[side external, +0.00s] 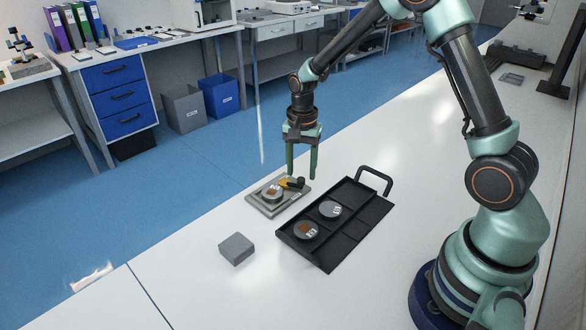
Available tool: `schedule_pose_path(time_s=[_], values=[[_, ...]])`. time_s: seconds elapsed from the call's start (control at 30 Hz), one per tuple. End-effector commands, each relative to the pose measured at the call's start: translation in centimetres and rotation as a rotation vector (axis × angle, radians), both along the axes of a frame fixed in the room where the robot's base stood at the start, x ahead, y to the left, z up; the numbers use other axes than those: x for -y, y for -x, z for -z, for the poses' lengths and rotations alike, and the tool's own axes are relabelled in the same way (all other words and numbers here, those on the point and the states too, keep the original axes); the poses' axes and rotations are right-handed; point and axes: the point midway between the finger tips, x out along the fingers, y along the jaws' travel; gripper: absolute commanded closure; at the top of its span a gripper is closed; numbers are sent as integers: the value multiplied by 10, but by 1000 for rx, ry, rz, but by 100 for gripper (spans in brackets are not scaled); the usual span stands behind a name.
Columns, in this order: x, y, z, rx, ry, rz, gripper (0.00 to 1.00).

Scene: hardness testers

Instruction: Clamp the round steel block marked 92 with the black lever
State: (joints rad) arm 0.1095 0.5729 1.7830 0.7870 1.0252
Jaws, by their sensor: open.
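A grey square fixture plate (262,207) lies on the white bench, left of the black tray. A round steel block (271,192) with a brown patch and a pale label sits on the plate; its number is too small to read. A black lever (293,183) with a yellow part (284,182) beside it is at the block's far right side. I cannot tell whether the lever presses on the block. My gripper (302,174) points down with its green fingers apart, empty, at or just above the lever. Contact with the lever is unclear.
A black tray (350,228) with a raised handle (377,179) holds two more round blocks (330,209) (306,231). A loose grey square block (236,248) lies at the front left. The bench's left edge is close to the plate.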

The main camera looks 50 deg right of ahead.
Motion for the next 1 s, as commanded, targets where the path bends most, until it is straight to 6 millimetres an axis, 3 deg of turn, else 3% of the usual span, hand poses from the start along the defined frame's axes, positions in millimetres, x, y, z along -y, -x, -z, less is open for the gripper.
schedule_pose_path(time_s=[0.2,0.5,0.53,0.67,1.0], values=[[0,0,18,1,0,0,43],[0,0,19,1,0,0,43],[0,0,19,1,0,0,51],[0,0,19,1,0,0,100],[1,-1,19,1,0,-24,100]])
